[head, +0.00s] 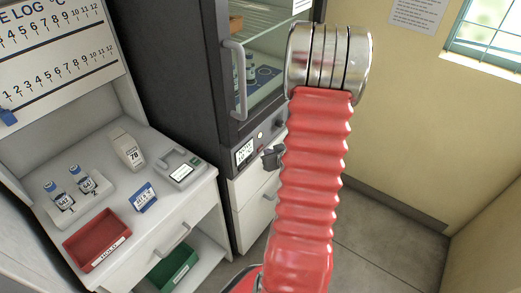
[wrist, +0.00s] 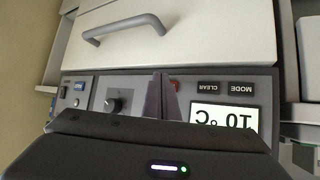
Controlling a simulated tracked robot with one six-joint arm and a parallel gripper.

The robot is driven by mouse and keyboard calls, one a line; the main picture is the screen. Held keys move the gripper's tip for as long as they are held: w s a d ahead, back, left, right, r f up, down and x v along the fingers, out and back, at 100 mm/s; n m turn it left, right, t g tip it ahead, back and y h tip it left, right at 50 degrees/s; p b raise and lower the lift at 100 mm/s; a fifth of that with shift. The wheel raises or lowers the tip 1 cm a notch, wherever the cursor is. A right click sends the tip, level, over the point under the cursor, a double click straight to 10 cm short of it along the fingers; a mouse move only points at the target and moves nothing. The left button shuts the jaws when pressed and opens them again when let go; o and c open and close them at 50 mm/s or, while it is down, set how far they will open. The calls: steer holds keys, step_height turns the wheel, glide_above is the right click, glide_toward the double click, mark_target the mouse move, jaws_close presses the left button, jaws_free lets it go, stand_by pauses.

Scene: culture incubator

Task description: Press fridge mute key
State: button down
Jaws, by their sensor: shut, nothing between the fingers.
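The dark fridge (head: 180,80) stands in the middle of the head view, with a control panel below its glass door. The panel display (head: 245,152) shows upside down in the wrist view as 10 °C (wrist: 222,117). My gripper (wrist: 158,82) is shut and empty in front of the panel, close to the red key. In the head view my gripper (head: 270,158) is small beside my red arm. Contact cannot be told.
A round knob (wrist: 115,104) and a blue-lit switch (wrist: 79,87) share the panel. A white drawer with a grey handle (wrist: 124,28) adjoins it. In the head view a bench (head: 110,190) with vials and a red tray (head: 97,240) stands at left.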

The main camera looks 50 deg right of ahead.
steer(key=shift+s, duration=0.2)
steer(key=shift+s+d, duration=0.15)
steer(key=shift+s, duration=1.1)
steer(key=shift+s+d, duration=0.1)
steer(key=shift+s, duration=1.1)
